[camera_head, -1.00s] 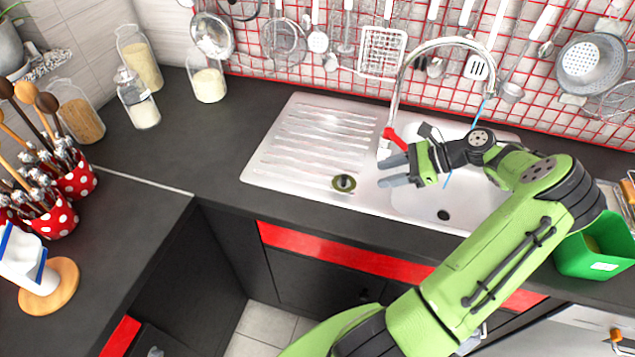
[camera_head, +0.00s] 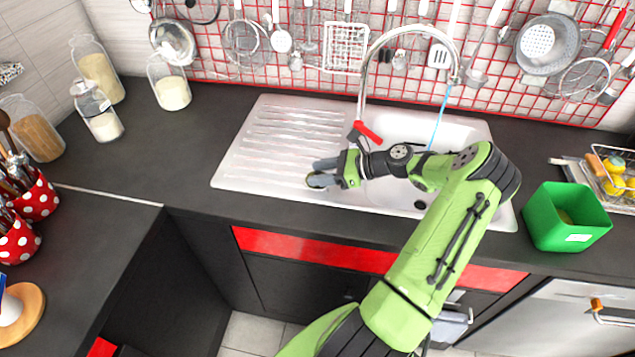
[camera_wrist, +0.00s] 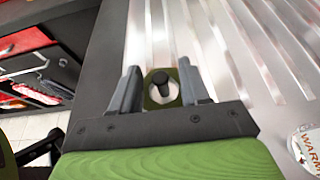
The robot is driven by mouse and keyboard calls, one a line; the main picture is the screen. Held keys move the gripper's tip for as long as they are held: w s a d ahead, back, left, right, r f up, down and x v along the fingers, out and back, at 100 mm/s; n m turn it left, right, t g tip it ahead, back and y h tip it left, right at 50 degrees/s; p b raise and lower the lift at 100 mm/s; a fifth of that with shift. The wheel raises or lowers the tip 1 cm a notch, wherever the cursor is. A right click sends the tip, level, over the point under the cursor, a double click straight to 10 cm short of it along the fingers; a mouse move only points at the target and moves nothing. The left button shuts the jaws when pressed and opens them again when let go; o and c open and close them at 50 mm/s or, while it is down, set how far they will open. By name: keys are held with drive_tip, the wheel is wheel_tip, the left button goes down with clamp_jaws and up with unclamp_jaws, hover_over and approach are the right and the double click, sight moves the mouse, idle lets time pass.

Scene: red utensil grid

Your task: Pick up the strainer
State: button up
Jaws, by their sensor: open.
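The strainer (camera_wrist: 162,87) is a small round piece with an olive-gold rim, a pale inside and a black knob. It lies on the ribbed drainboard of the steel sink (camera_head: 262,165), near its front edge. In the wrist view it shows between my two grey fingers, with a gap on both sides of the knob. My gripper (camera_head: 319,172) is open and down close over the strainer in the head view, its fingers hiding most of it. I cannot tell the exact height of the fingertips above the drainboard.
A tall curved faucet (camera_head: 363,85) with a red handle (camera_head: 368,132) stands just behind my wrist. A green bin (camera_head: 562,218) stands right of the sink. Utensils hang on a red wall grid behind. Glass jars (camera_head: 97,70) stand at the back left.

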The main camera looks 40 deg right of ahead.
drive_tip(key=shift+w+a+f, duration=0.25)
drive_tip(key=shift+w, duration=0.15)
clamp_jaws()
